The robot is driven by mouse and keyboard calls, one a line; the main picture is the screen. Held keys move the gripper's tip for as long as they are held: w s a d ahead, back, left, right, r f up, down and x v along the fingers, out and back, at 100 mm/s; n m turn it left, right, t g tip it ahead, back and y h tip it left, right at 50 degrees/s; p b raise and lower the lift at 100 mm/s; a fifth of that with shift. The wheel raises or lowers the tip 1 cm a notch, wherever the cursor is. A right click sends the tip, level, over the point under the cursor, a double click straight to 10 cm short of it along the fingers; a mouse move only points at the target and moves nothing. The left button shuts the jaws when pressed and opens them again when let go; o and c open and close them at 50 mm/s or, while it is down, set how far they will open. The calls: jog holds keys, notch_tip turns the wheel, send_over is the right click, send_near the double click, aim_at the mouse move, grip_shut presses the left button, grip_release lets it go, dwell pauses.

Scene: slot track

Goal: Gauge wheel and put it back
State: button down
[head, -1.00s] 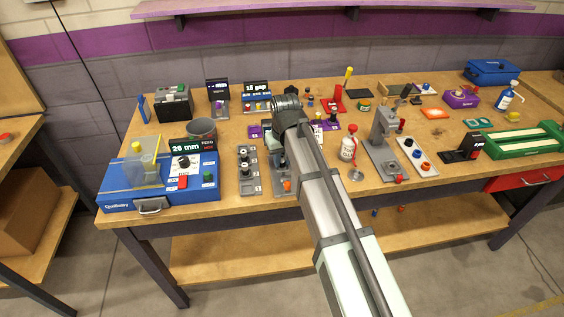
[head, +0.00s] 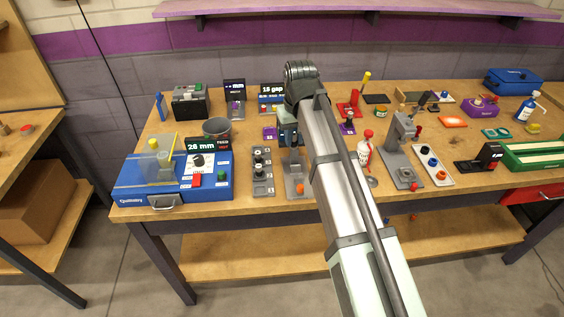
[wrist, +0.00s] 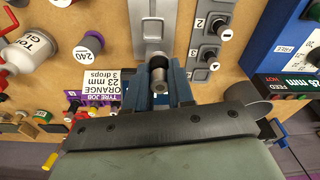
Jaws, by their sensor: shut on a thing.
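My gripper (head: 289,138) is over the middle of the bench, and my arm hides part of the space behind it. In the wrist view its blue fingers (wrist: 163,92) are shut on a small grey cylindrical piece, seemingly the wheel (wrist: 158,76), with a dark upper part. The held piece is close to the end of a grey metal fixture (wrist: 152,28); I cannot tell whether they touch. The fixture, with an orange knob, also shows in the head view (head: 298,178). Left of it stands a grey numbered rack (head: 262,170) holding dark wheels, also in the wrist view (wrist: 208,45).
A blue machine (head: 150,185) reading 26 mm stands at the left, with a grey cup (head: 216,130) behind. A white glue bottle (head: 365,152) and grey press (head: 402,140) stand right of my arm. A label card (wrist: 102,82) lies near the gripper.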

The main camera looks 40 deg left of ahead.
jog(key=s+a+n, duration=0.3)
jog(key=s+n, duration=0.1)
jog(key=s, duration=0.8)
jog(key=shift+g, duration=0.3)
jog(key=shift+s+d+f, duration=0.1)
jog(key=shift+f, duration=2.45)
jog(key=shift+s+d+f, duration=0.1)
jog(key=shift+f, duration=2.4)
jog(key=shift+f, duration=0.1)
jog(key=c, duration=1)
grip_release()
jog(key=r, duration=0.4)
jog(key=d+r, duration=0.1)
jog(key=r, duration=0.7)
jog(key=shift+s+d+r, duration=0.1)
jog(key=shift+s+d, duration=0.05)
jog(key=shift+d, duration=0.05)
jog(key=shift+d, duration=0.1)
